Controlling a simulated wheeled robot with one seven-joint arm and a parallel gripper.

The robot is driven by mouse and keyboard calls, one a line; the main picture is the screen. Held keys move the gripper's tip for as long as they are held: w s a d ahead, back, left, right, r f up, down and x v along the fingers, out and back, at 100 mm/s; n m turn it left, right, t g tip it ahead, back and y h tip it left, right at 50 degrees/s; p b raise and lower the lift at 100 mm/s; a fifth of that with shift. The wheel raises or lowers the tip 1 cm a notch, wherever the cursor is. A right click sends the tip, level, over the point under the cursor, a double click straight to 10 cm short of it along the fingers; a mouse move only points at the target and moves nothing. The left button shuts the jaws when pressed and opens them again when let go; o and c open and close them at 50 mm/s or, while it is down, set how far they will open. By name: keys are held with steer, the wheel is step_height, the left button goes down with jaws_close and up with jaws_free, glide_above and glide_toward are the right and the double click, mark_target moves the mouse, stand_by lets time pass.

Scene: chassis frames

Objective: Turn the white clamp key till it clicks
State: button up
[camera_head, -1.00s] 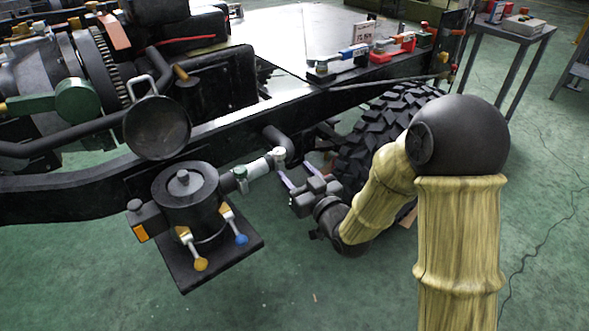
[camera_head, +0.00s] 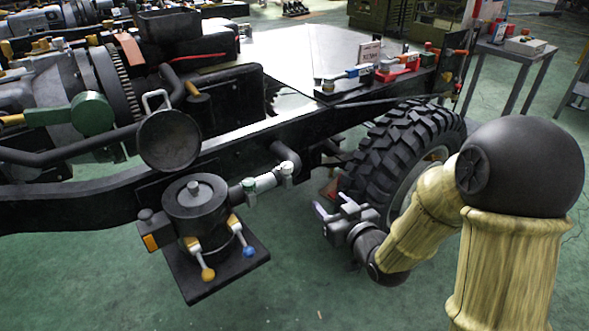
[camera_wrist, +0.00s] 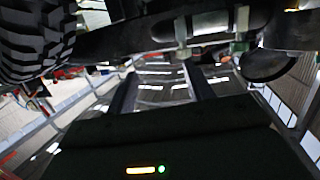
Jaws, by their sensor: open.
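A short pipe (camera_head: 268,182) runs right from a black canister (camera_head: 200,217) on the chassis side. It carries a green clamp (camera_head: 249,190) near the canister and a paler, whitish clamp (camera_head: 287,169) near the black elbow. Both clamps also show in the wrist view, the green one (camera_wrist: 241,46) with a pale upright key (camera_wrist: 242,18) and the other (camera_wrist: 184,52) left of it. The keys are too small in the head view to tell their turn. My gripper (camera_head: 332,206) is open and empty, right of and below the pale clamp, apart from it.
The big black tyre (camera_head: 398,145) stands close behind my gripper. The black frame rail (camera_head: 235,150) runs above the pipe. Two levers, orange-tipped (camera_head: 208,274) and blue-tipped (camera_head: 248,251), stick out below the canister. Green floor (camera_head: 310,285) is free in front.

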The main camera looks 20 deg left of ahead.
steer(key=s+d+f+m+g+h+p, duration=0.1)
steer(key=s+d+m+g+h+p, duration=0.25)
steer(key=d, duration=0.55)
steer(key=s+d+f+m+g+h, duration=0.1)
steer(key=s+d+m+g+h, duration=0.2)
steer(key=d+h, duration=0.5)
steer(key=s+d+r+m+g+y, duration=0.1)
steer(key=s+d+g, duration=0.2)
steer(key=s, duration=0.6)
steer(key=shift+s+d+p, duration=0.3)
steer(key=shift+d+p, duration=0.05)
steer(key=shift+d, duration=0.6)
steer(key=shift+m+y, duration=0.25)
steer(key=c, duration=0.3)
steer(key=shift+w, duration=0.1)
steer(key=shift+c, duration=0.2)
